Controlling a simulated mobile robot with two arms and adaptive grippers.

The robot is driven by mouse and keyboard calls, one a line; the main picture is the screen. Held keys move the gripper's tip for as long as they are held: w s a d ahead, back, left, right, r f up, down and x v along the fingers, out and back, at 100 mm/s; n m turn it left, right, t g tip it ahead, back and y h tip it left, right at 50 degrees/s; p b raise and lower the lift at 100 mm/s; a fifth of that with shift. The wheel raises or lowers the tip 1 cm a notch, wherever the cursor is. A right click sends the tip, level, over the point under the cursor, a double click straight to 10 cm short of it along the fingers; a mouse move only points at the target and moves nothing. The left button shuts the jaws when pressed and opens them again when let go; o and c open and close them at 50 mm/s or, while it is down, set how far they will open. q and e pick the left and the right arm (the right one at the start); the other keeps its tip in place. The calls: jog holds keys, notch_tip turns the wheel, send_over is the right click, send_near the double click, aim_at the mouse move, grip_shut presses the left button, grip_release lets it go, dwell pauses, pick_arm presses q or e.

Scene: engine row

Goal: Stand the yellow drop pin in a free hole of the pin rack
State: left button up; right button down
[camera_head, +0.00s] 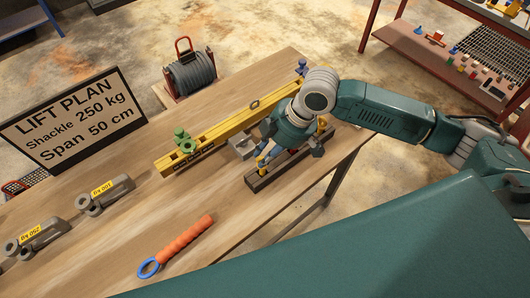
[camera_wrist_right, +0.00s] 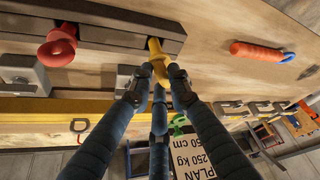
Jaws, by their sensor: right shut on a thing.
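The yellow drop pin (camera_wrist_right: 157,62) is between the fingertips of my right gripper (camera_wrist_right: 157,82) in the right wrist view. The gripper is shut on it. The pin is at the end of the dark pin rack (camera_wrist_right: 110,36); I cannot tell whether its lower end is in a hole. A red pin (camera_wrist_right: 58,46) shows at the rack farther left. In the head view, the right gripper (camera_head: 264,160) is over the near left end of the rack (camera_head: 285,168), and my arm hides part of both. My left gripper is not in view.
A long yellow beam (camera_head: 225,130) with a green shackle (camera_head: 184,141) lies behind the rack. An orange-handled tool with a blue ring (camera_head: 185,240) lies at the front. Grey shackles (camera_head: 105,195) and a sign (camera_head: 75,118) are left. Bare table lies between.

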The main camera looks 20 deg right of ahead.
jog(key=shift+f+b, duration=0.35)
jog(key=shift+f, duration=0.55)
jog(key=c, duration=1.6)
grip_release()
jog(key=shift+o, duration=0.2)
jog(key=shift+r, duration=0.1)
jog(key=shift+d+r, duration=0.1)
jog(key=shift+r, duration=0.1)
jog(key=v, duration=1.1)
jog(key=shift+r, duration=0.25)
jog(key=shift+s, duration=0.1)
